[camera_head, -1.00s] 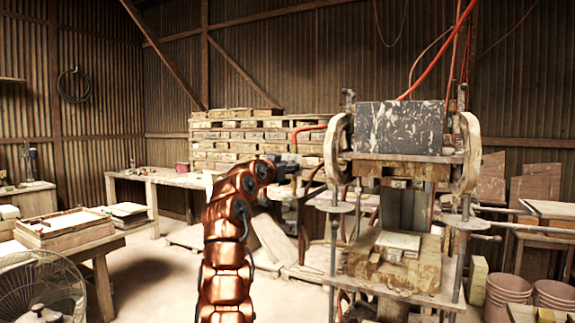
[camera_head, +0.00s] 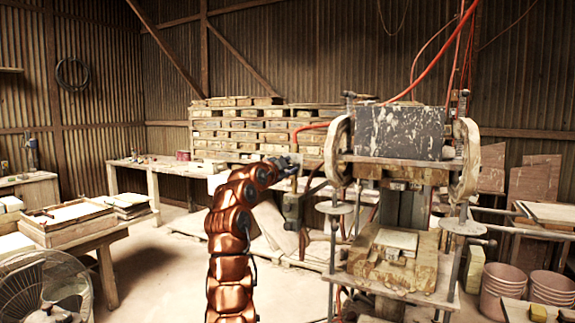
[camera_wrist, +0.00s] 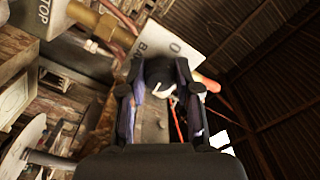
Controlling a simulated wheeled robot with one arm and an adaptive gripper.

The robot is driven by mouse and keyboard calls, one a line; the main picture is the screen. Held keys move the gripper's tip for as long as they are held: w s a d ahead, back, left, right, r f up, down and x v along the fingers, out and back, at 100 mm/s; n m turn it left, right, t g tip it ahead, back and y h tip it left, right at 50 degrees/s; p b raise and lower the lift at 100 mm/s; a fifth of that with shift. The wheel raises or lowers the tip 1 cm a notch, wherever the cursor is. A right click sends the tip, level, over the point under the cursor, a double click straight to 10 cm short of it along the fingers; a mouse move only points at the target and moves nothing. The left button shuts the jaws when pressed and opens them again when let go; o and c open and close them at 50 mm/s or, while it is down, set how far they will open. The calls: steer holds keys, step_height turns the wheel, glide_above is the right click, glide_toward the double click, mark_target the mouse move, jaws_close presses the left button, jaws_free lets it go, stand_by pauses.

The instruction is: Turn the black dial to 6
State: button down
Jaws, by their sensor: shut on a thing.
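The black dial (camera_wrist: 161,72) is in the middle of the wrist view, with a white mark on its face. It sits in front of a pale plate (camera_wrist: 138,62) with black lettering, mostly covered; I can make out "BA" and a round character. My gripper (camera_wrist: 160,80) has one finger on each side of the dial and is shut on it. I cannot read which number the dial points to. In the head view my gripper (camera_head: 291,162) is at the left side of the press (camera_head: 400,130), and the dial is too small or hidden there.
A second pale plate (camera_wrist: 40,14) reading "TOP" and a brass-coloured fitting (camera_wrist: 95,20) are close at the upper left of the wrist view. An orange-red hose (camera_wrist: 205,82) passes just right of the dial. A fan (camera_head: 45,290) and buckets (camera_head: 505,290) stand farther off.

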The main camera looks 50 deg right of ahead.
steer(key=shift+m, duration=0.6)
steer(key=c, duration=0.8)
jaws_free()
steer(key=v, duration=1.2)
stand_by(0.4)
stand_by(0.5)
